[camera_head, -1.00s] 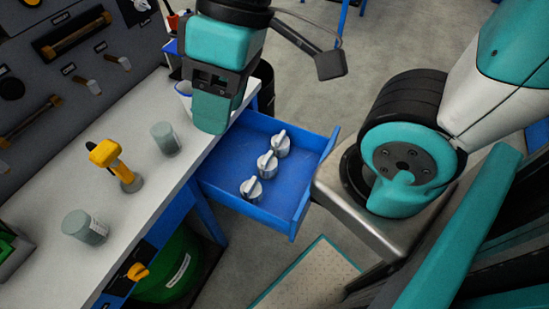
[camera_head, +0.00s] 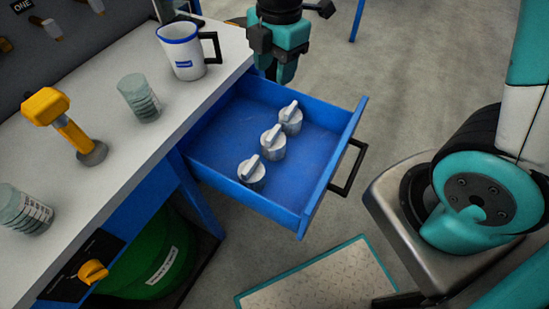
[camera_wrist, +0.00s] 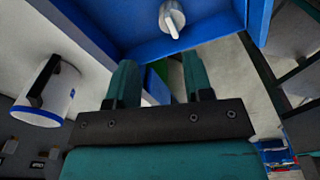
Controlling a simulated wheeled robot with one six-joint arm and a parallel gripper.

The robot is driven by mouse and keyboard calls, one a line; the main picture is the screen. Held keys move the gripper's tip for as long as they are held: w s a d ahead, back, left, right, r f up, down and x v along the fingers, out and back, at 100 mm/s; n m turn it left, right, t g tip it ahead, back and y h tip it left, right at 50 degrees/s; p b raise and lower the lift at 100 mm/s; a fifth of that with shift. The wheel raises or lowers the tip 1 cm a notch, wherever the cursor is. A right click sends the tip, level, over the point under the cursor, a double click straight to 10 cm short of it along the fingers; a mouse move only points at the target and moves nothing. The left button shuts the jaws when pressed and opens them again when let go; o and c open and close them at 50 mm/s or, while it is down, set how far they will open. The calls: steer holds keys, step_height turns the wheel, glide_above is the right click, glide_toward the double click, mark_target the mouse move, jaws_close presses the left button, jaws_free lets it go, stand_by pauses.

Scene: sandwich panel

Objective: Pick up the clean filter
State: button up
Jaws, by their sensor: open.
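Several silver cylindrical pieces with a raised grip on top stand in a row in the open blue drawer (camera_head: 225,160): a near one (camera_head: 252,174), a middle one (camera_head: 273,143) and a far one (camera_head: 290,117). They look alike, and I cannot tell whether any is the clean filter. One silver piece also shows at the top of the wrist view (camera_wrist: 172,18). My gripper (camera_head: 279,76) is open and empty beyond the drawer's far side, apart from the pieces. Its two teal fingers (camera_wrist: 160,78) show in the wrist view with nothing between them.
A white mug (camera_head: 186,52) with a blue rim stands near the bench edge. Two greenish ribbed cylinders, one mid-bench (camera_head: 138,98) and one at left (camera_head: 24,211), flank a yellow tool (camera_head: 65,125). The drawer's black handle (camera_head: 349,168) juts right. A green drum (camera_head: 148,262) sits under the bench.

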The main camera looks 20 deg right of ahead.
step_height(320, 180, down, 6)
steer(key=w+d+n+b, duration=0.1)
steer(key=w+n+b, duration=0.1)
steer(key=n, duration=0.1)
steer(key=b, duration=0.3)
glide_above(273, 132)
steer(key=shift+h, duration=0.4)
steer(key=f, duration=1.1)
steer(key=shift+d, duration=0.25)
step_height(273, 132, down, 6)
steer(key=shift+a+r+b, duration=0.1)
steer(key=shift+a+b, duration=0.05)
steer(key=shift+b, duration=0.5)
jaws_close()
